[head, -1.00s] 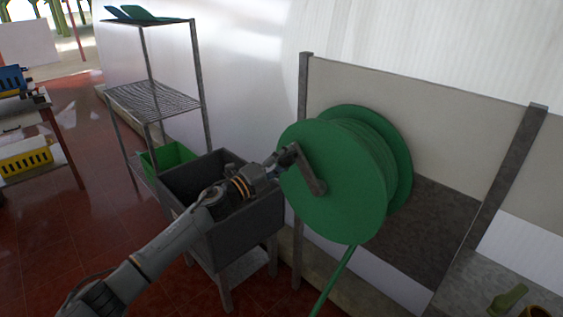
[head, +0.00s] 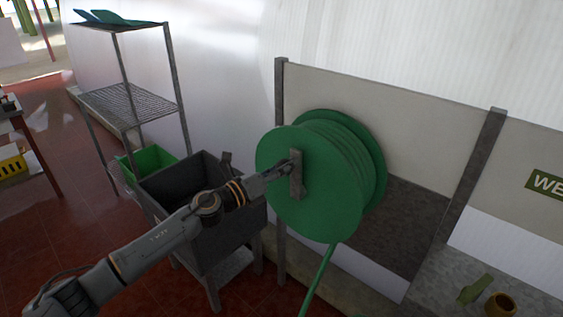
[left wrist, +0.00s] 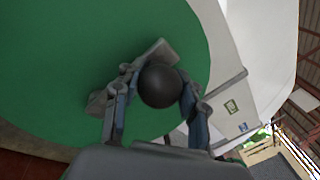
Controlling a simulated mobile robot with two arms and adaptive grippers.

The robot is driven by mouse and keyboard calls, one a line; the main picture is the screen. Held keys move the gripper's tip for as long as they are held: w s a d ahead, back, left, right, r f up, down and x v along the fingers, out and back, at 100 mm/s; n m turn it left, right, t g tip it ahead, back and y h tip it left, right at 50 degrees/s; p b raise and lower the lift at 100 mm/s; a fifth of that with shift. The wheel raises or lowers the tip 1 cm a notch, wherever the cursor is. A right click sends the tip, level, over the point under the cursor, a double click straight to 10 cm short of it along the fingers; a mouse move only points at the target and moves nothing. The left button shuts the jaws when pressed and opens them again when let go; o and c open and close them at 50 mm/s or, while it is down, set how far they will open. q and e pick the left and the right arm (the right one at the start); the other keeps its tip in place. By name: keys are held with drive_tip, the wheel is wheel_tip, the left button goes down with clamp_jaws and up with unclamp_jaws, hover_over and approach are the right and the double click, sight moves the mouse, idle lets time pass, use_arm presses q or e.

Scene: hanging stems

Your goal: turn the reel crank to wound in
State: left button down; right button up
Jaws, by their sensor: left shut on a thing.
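The green hose reel (head: 335,195) is mounted on the wall panel, with a green hose hanging from its underside. Its grey crank arm (head: 297,178) lies across the front disc and stands close to upright. My left gripper (head: 288,168) is at the upper part of the crank. In the left wrist view, the fingers of my left gripper (left wrist: 155,92) are shut around the dark round crank knob (left wrist: 160,86). The grey crank arm (left wrist: 152,62) shows behind the knob against the green disc (left wrist: 60,70). My right gripper is not in view.
A dark grey sink (head: 232,222) on legs stands below my left arm, left of the reel. A wire shelf rack (head: 130,100) and a green crate (head: 150,160) are behind it. A brown pot (head: 500,304) sits at the lower right.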

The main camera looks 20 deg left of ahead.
use_arm(q)
drive_tip(key=shift+s+d+f, duration=0.15)
drive_tip(key=shift+d+f, duration=0.2)
drive_tip(key=shift+f, duration=0.05)
drive_tip(key=c, duration=1.1)
unclamp_jaws()
drive_tip(key=shift+c, duration=0.2)
drive_tip(key=o, duration=0.3)
drive_tip(key=shift+o, duration=0.4)
drive_tip(key=shift+a+r, duration=0.15)
drive_tip(key=shift+r, duration=0.1)
drive_tip(key=r+v, duration=0.1)
drive_tip(key=v, duration=1.1)
drive_tip(key=shift+f, duration=0.5)
